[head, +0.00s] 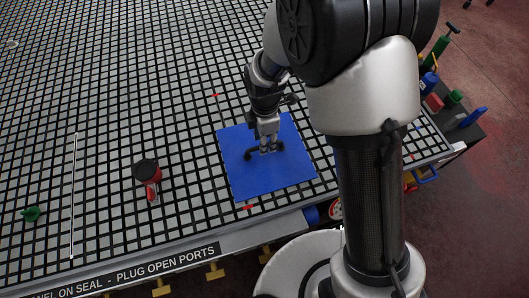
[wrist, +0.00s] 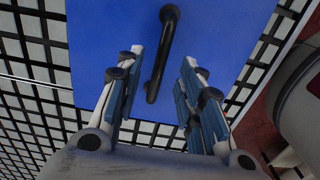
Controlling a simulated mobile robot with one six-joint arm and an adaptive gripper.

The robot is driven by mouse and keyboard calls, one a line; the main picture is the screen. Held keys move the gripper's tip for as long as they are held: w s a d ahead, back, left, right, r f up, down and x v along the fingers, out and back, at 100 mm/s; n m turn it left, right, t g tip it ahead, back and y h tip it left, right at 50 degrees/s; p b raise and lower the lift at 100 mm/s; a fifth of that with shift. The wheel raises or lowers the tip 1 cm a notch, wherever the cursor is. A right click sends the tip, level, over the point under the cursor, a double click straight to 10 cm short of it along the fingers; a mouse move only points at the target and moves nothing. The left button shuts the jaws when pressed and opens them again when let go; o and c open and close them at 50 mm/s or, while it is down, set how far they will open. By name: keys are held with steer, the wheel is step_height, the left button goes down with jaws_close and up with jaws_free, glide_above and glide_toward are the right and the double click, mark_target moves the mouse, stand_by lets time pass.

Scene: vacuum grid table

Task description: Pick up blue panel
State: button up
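The blue panel (head: 262,182) lies flat on the grid table near its front edge. It has a black bar handle (wrist: 160,60) that also shows in the head view near the panel's middle (head: 249,155). My gripper (head: 267,150) is over the panel at the handle, pointing down. In the wrist view my gripper (wrist: 162,56) is open, with one blue-padded finger on each side of the handle and gaps on both sides. Whether the fingertips are level with the bar or above it, I cannot tell. Part of the handle is hidden by the fingers in the head view.
A red and black tool (head: 148,178) lies left of the panel. A thin rod (head: 73,195) and a green object (head: 31,214) lie farther left. Small red marks sit by the panel's edges. Bottles and boxes (head: 434,102) stand on a side shelf at the right. The far left grid is mostly clear.

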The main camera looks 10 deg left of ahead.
step_height(320, 180, down, 4)
steer(key=shift+a+b, duration=0.1)
steer(key=shift+b, duration=0.45)
steer(key=shift+c, duration=0.4)
jaws_close()
steer(key=shift+r, duration=0.1)
